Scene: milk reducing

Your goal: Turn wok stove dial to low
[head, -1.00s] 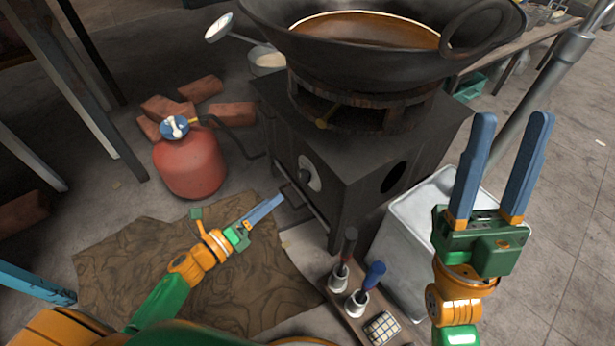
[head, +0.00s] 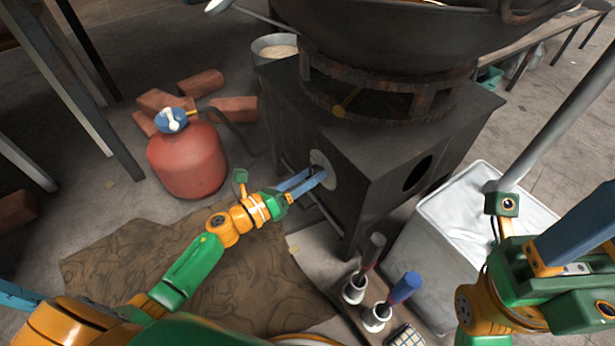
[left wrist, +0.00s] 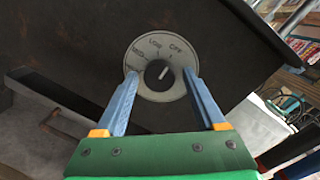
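The stove dial is a black knob (left wrist: 158,74) on a round pale plate (left wrist: 146,54) lettered OFF, LOW and MED, in the left wrist view. A white mark on the knob points up and slightly right, roughly toward OFF. My left gripper (left wrist: 160,88) is open, with one blue finger on each side of the knob. I cannot tell whether the fingertips touch it. In the head view my left gripper (head: 312,177) reaches the plate on the stove's (head: 375,165) front and hides the knob. My right gripper (head: 590,225) is cut off at the right edge.
A large wok (head: 390,40) sits on the stove. A red gas bottle (head: 188,160) and bricks (head: 235,108) stand left of it.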

